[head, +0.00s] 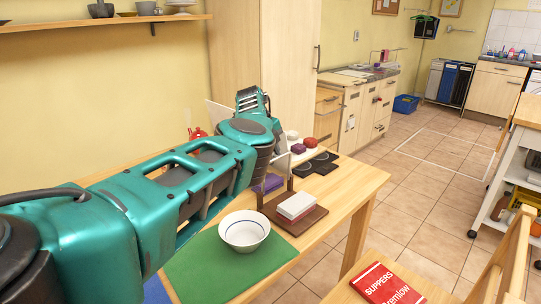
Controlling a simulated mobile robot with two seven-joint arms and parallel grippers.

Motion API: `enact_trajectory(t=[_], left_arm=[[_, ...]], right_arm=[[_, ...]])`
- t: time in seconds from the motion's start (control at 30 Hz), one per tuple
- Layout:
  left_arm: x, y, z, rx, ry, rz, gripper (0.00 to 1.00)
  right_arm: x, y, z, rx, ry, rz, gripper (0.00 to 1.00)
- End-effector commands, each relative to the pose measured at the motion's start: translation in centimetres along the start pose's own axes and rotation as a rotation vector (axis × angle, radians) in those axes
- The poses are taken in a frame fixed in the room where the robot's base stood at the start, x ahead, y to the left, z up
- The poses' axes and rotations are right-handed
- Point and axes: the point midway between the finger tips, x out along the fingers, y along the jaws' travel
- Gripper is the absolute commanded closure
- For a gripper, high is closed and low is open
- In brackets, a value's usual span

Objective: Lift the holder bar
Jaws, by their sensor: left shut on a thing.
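My left arm comes in from the left and reaches over the wooden table. My left gripper (281,168) points down at a dark brown holder (316,222) and is shut. The holder has a flat base and thin upright posts (290,183). The jaws are at the top of the posts, where the holder bar seems to be. The bar itself is hidden by the gripper and wrist, so its contact cannot be seen clearly. A white and red block (297,204) lies on the brown base. My right gripper is not in view.
A white bowl (244,232) stands on a green mat (200,268) left of the holder. A purple block (268,184) is behind it. Dark pads (318,162) and small round items lie farther back. A red book (386,284) lies on wood at lower right.

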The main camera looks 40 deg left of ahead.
Motion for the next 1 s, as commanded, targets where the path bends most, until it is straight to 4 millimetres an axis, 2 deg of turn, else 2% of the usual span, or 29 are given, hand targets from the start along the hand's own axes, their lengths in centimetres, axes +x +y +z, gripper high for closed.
enact_trajectory(t=[0.37,0.4,0.6,0.87,1.0], left_arm=[[-0.09,-0.1,0.17,-0.004,-0.004,-0.005,1.0],[-0.09,-0.1,0.17,-0.003,-0.004,-0.005,0.76],[-0.05,-0.05,0.1,-0.003,-0.001,-0.003,0.57],[-0.09,-0.02,0.04,-0.002,0.0,-0.001,0.57],[-0.93,-0.14,0.02,-0.002,-0.001,-0.003,0.57]], right_arm=[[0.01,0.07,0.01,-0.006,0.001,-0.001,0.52],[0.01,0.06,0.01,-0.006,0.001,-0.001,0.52],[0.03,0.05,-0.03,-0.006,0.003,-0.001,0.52],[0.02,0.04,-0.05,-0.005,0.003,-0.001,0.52],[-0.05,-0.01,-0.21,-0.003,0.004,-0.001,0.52]])
